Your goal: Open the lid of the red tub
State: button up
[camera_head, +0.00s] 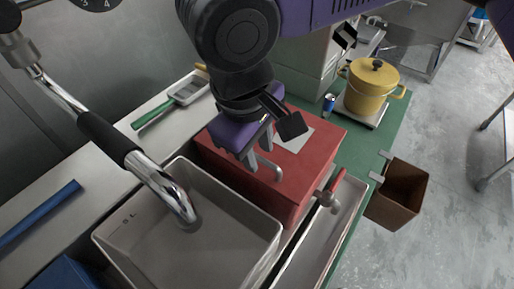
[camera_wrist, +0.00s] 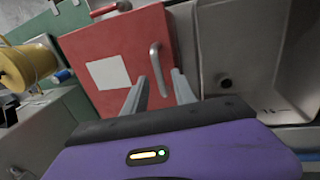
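The red tub (camera_head: 299,198) stands on the counter with its flat red lid (camera_head: 318,147) closed. The lid also fills the upper middle of the wrist view (camera_wrist: 115,45). A grey bar handle (camera_head: 266,170) is on the lid; in the wrist view the handle (camera_wrist: 158,68) appears between the fingertips. My gripper (camera_head: 259,150) is over the lid, close to the handle, with its fingers apart. In the wrist view my gripper (camera_wrist: 160,75) is open, with nothing clamped. I cannot tell whether the fingers touch the handle or lid.
A grey basin (camera_head: 188,232) adjoins the tub, under a chrome faucet (camera_head: 152,172). A brown bin (camera_head: 398,194) hangs at the right.

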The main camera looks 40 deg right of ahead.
grip_shut()
dwell(1.4)
